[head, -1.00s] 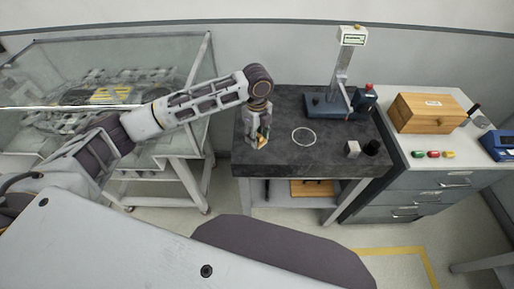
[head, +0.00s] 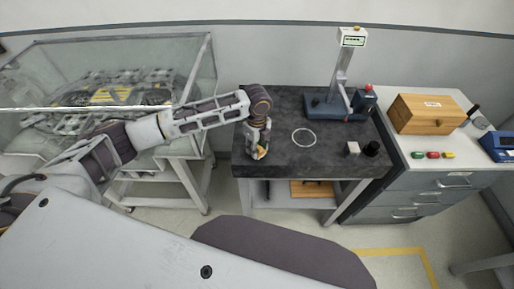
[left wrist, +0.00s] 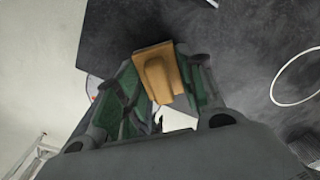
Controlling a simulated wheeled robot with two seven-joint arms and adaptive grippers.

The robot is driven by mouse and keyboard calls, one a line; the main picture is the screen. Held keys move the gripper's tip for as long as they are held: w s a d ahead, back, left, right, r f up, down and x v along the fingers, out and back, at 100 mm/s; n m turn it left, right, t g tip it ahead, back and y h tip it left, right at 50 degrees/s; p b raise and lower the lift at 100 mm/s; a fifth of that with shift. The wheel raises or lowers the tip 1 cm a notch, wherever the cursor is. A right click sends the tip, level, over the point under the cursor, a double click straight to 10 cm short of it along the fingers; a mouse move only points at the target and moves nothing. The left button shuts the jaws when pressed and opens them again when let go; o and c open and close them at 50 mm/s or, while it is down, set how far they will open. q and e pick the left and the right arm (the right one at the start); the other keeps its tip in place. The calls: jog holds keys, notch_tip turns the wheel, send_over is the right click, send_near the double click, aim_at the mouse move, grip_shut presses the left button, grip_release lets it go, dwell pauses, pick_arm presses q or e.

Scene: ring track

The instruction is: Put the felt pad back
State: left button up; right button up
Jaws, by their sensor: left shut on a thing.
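My left gripper (head: 260,152) is over the left front part of the dark worktable (head: 320,165). It is shut on a small tan thing, which I take to be the felt pad (left wrist: 157,72). In the left wrist view the pad sits between the green-lined fingers, with a rounded raised part on its face. In the head view only a bit of it shows at the fingertips, and I cannot tell whether it touches the tabletop. A thin white ring outline (head: 304,138) is on the tabletop to the right of the gripper. My right gripper is out of view.
A test stand (head: 340,105) stands at the table's back. A light block (head: 352,148) and a black cup (head: 371,148) are at the right front. A wooden box (head: 428,113) is on the drawer cabinet at right. A glass case (head: 105,80) is at left.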

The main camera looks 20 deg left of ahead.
pick_arm(q)
jog(key=shift+f, duration=0.4)
jog(key=o, duration=1)
jog(key=shift+f, duration=0.1)
jog(key=shift+o, duration=0.2)
notch_tip(320, 180, up, 12)
jog(key=shift+b, duration=0.3)
dwell(0.3)
